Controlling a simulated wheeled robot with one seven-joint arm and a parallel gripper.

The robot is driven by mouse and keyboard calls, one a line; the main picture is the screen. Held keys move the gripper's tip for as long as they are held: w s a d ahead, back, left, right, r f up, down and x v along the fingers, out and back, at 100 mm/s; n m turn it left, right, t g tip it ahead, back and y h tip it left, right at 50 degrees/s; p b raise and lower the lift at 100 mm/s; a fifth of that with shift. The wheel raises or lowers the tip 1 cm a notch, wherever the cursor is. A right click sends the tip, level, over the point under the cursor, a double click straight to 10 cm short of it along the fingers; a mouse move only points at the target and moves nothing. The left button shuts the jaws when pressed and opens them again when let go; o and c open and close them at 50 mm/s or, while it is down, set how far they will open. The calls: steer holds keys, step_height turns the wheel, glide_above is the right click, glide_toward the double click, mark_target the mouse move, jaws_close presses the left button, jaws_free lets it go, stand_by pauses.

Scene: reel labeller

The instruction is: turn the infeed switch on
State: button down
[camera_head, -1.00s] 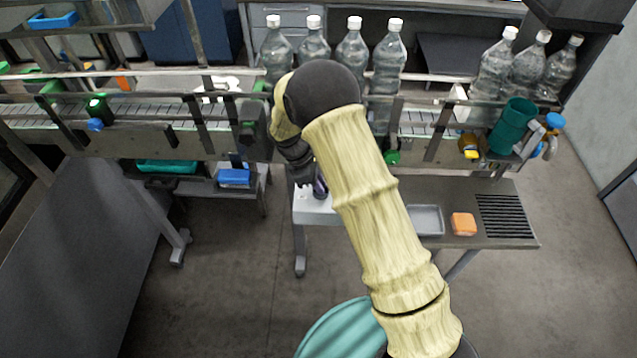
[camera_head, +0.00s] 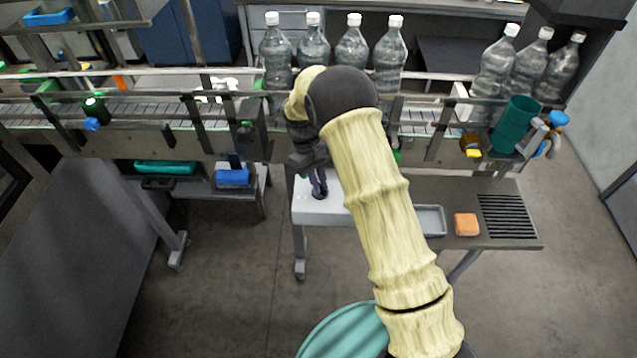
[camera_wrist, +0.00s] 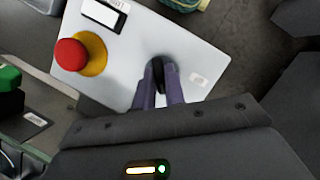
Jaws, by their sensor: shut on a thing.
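A white control panel (camera_head: 312,213) lies below the conveyor in the head view, and it fills the upper middle of the wrist view (camera_wrist: 135,50). A black switch knob (camera_wrist: 158,70) stands on it, beside a small pale label. My gripper (camera_wrist: 165,85) has its two purple fingers on either side of this knob and is shut on it. The lower part of the knob is hidden between the fingers. In the head view my gripper (camera_head: 318,185) reaches down to the panel, and the knob itself cannot be made out there.
A red mushroom button on a yellow base (camera_wrist: 80,54) and a black-and-white rocker (camera_wrist: 104,13) share the panel. Bottles (camera_head: 352,55) line the conveyor behind. A grey tray (camera_head: 430,219) and an orange block (camera_head: 466,224) lie on the table to the right.

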steer(key=m, duration=0.2)
steer(key=m+y, duration=0.1)
steer(key=m, duration=0.1)
steer(key=shift+w+d+m+g+y+b, duration=0.15)
steer(key=shift+m+g+y+b, duration=0.15)
steer(key=shift+m+b, duration=0.1)
steer(key=shift+r+m+y, duration=0.1)
steer(key=shift+m+y, duration=0.6)
steer(key=shift+m, duration=0.9)
steer(key=c, duration=1.5)
jaws_free()
steer(key=shift+o, duration=0.2)
steer(key=shift+b, duration=0.3)
steer(key=b+v, duration=0.2)
steer(key=v, duration=1.5)
steer(key=shift+w+b, duration=0.25)
steer(key=shift+b, duration=0.15)
steer(key=shift+d+r, duration=0.1)
steer(key=shift+d, duration=0.1)
